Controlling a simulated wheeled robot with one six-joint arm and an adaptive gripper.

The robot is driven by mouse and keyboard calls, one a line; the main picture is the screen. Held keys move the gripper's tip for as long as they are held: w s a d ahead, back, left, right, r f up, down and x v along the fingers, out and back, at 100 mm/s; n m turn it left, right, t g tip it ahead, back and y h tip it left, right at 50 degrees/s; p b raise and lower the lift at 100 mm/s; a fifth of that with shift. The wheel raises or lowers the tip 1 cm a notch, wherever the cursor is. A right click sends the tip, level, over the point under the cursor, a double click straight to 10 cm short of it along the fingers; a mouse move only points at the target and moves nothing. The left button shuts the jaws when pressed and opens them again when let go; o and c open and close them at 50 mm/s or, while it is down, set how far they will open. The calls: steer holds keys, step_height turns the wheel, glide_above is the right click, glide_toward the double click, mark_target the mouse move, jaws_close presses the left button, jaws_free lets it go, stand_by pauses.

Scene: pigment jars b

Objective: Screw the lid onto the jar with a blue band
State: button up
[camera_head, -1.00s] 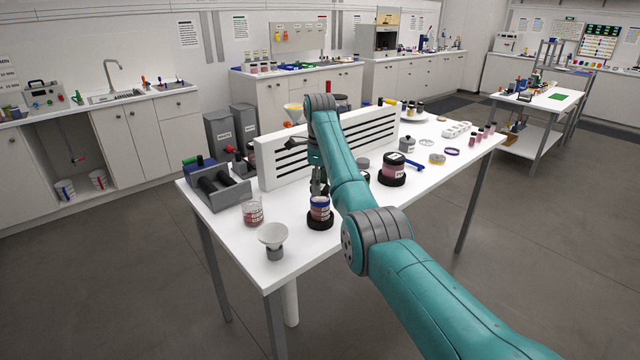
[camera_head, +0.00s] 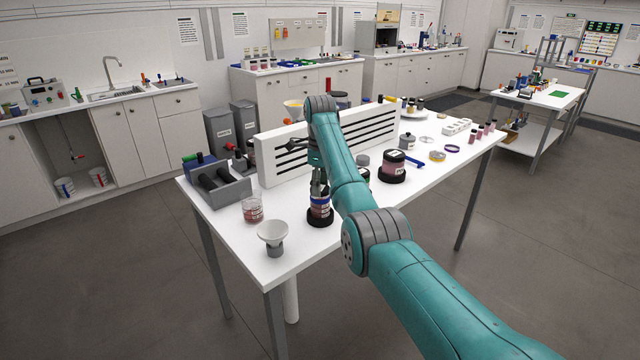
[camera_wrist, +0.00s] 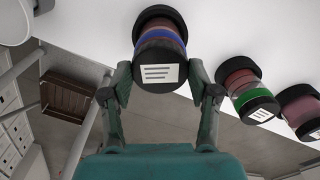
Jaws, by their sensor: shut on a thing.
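The jar with a blue band (camera_head: 319,210) stands upright in a black ring holder (camera_head: 320,221) near the table's front edge; in the wrist view its blue band (camera_wrist: 160,41) shows above the lid. My gripper (camera_wrist: 162,76) is shut on the dark grey lid (camera_wrist: 150,60), which has a white label on top. The lid lies in line with the jar's mouth and looks to be at it; I cannot tell whether it is threaded. In the head view my gripper (camera_head: 319,190) is right over the jar, and the lid is hard to make out there.
A green-banded jar (camera_wrist: 240,92) with a dark lid stands to the right in the wrist view. A larger jar (camera_head: 393,162) stands right of my arm. An open glass jar (camera_head: 252,211) and a funnel (camera_head: 272,233) are left. A white slotted panel (camera_head: 268,165) stands behind.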

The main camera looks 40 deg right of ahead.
steer(key=shift+f, duration=0.25)
steer(key=o, duration=1)
steer(key=shift+o, duration=0.2)
